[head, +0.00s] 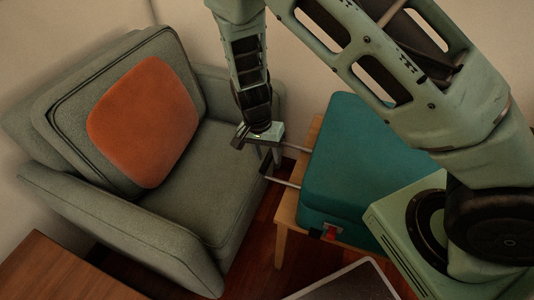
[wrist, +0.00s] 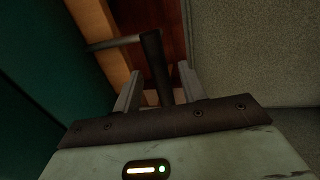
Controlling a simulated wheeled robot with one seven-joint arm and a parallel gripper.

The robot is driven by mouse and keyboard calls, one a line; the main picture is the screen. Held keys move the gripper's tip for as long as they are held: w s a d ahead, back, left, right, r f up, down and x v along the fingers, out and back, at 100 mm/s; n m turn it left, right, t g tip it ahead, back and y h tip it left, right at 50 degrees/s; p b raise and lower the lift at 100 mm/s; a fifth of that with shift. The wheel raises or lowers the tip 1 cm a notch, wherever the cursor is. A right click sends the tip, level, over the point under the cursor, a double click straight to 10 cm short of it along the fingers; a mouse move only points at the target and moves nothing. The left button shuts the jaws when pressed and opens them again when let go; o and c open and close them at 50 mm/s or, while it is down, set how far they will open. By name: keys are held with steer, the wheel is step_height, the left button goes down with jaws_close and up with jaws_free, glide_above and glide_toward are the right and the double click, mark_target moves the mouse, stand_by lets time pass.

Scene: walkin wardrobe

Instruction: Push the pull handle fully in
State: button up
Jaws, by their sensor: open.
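A teal suitcase (head: 345,165) lies on a wooden stand, its pull handle drawn out to the left on two thin metal rods (head: 284,182). In the wrist view the handle's dark grip bar (wrist: 153,58) shows, with one rod (wrist: 113,42) running left toward the teal suitcase side (wrist: 40,70). My gripper (head: 262,148) is at the handle's outer end, pointing down. In the wrist view my gripper (wrist: 160,70) is open, with the grip bar between its two fingers. I cannot tell whether either finger touches the bar. My gripper partly hides the bar in the head view.
A grey armchair (head: 205,205) with an orange cushion (head: 145,120) stands close on the left of the handle. The wooden stand (head: 287,215) is under the suitcase. A wooden surface (head: 60,270) is at the lower left. The gap between armchair and stand is narrow.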

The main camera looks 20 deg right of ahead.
jaws_close()
steer(key=s+d+p, duration=0.1)
steer(key=s+d, duration=0.4)
steer(key=shift+s+d+p, duration=0.1)
steer(key=shift+s+p, duration=0.05)
steer(key=shift+p, duration=0.15)
jaws_free()
steer(key=shift+r, duration=0.1)
step_height(320, 180, up, 17)
steer(key=w+a+p, duration=0.2)
steer(key=p, duration=0.3)
steer(key=shift+w+a, duration=0.2)
steer(key=shift+w, duration=0.05)
